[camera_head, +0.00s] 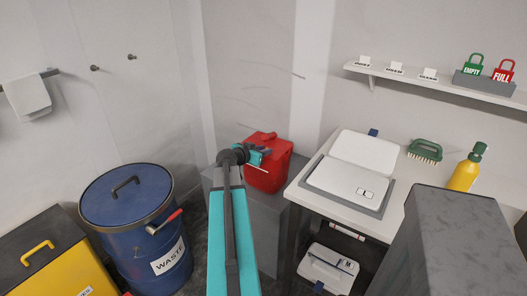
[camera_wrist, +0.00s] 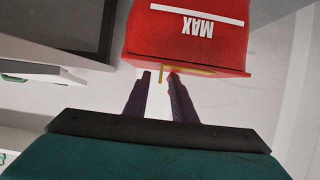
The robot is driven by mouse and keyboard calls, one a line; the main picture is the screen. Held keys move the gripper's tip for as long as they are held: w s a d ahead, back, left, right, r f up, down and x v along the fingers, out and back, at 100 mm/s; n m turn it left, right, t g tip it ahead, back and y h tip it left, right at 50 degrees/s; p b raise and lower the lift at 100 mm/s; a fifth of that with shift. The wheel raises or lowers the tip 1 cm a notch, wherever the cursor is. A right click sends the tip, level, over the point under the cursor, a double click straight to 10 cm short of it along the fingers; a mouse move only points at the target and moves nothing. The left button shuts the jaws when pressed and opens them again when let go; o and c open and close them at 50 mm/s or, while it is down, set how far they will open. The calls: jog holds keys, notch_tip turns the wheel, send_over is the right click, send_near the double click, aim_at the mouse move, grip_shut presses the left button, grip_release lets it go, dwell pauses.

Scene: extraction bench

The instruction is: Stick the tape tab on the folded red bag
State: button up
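The red bag (camera_head: 268,165) looks box-like, with a folded or lidded top, and stands on a grey block in the middle of the head view. In the wrist view the red bag (camera_wrist: 190,38) fills the top, with an upside-down "MAX" and a white line. A thin yellow strip (camera_wrist: 190,71) lies along its near edge, with a short piece pointing between my fingertips; I cannot tell whether this is the tape tab. My gripper (camera_wrist: 160,76) has its fingers a small gap apart, close to that edge. In the head view my gripper (camera_head: 263,155) is at the bag's left side; contact is unclear.
A blue waste drum (camera_head: 128,215) and a yellow bin (camera_head: 45,262) stand left. At right, a white table (camera_head: 350,208) holds a white case (camera_head: 365,160), a green brush (camera_head: 425,150) and a yellow bottle (camera_head: 465,170). A shelf (camera_head: 405,78) hangs above. A grey block (camera_head: 440,235) stands in front.

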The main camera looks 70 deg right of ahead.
jog(key=b+v, duration=0.2)
jog(key=v, duration=1.1)
jog(key=shift+a+r+b, duration=0.2)
jog(key=shift+a+b, duration=0.15)
jog(key=shift+b, duration=0.05)
